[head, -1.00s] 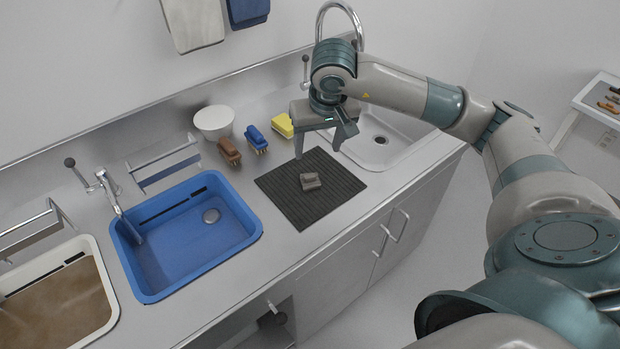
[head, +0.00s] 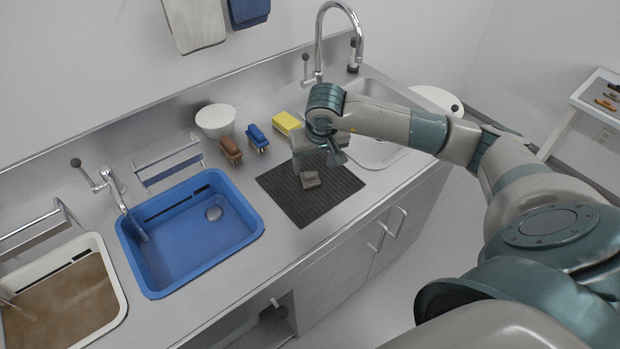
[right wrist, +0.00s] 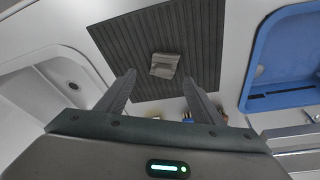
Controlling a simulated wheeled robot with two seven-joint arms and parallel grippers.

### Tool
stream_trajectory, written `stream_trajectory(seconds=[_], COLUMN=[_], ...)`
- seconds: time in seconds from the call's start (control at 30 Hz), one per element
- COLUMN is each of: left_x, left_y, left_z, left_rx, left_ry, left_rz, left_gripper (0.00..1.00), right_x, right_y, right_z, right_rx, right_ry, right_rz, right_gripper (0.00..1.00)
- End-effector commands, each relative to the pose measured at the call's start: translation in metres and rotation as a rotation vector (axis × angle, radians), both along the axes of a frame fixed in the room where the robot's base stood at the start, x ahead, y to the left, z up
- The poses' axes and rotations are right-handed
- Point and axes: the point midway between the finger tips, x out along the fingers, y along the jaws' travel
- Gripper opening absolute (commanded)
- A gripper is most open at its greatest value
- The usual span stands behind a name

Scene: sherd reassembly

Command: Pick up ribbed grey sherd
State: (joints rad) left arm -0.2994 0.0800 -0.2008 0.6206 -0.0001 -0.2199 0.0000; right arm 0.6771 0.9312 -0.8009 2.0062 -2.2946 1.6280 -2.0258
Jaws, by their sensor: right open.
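The ribbed grey sherd (head: 310,180) lies on a dark ribbed mat (head: 286,201) on the counter. In the right wrist view the sherd (right wrist: 164,65) lies on the mat (right wrist: 209,40), beyond and between my fingertips. My right gripper (head: 318,168) is low over the mat's back edge, beside the sherd and behind it. In the right wrist view my right gripper (right wrist: 160,80) has its fingers wide apart with nothing between them. I cannot tell the exact height of the fingertips above the mat. My left gripper does not show.
A brown brush (head: 231,150), a blue brush (head: 257,138), a yellow sponge (head: 286,123) and a white bowl (head: 215,120) stand behind the mat. A blue basin (head: 190,240) is to the left. A sink (head: 372,150) and tall faucet (head: 340,8) lie at right and behind.

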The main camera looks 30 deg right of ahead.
Motion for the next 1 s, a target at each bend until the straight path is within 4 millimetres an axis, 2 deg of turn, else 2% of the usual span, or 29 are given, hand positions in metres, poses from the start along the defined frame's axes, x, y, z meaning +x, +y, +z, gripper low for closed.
stream_trajectory(seconds=[0.13, 0.33, 0.53, 1.0], left_x=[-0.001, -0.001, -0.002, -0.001], left_y=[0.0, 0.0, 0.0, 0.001], left_z=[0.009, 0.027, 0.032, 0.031], left_rx=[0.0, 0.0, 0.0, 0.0], left_ry=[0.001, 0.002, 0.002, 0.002], left_rz=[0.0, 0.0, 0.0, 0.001], left_gripper=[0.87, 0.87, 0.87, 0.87], right_x=[0.001, 0.006, 0.012, 0.013], right_y=[0.002, 0.005, 0.002, 0.002], right_z=[-0.006, -0.026, -0.047, -0.05], right_rx=[0.001, 0.002, 0.0, 0.0], right_ry=[0.004, 0.005, 0.002, 0.001], right_rz=[-0.002, -0.002, -0.002, 0.0], right_gripper=[0.61, 0.61, 0.61, 0.61])
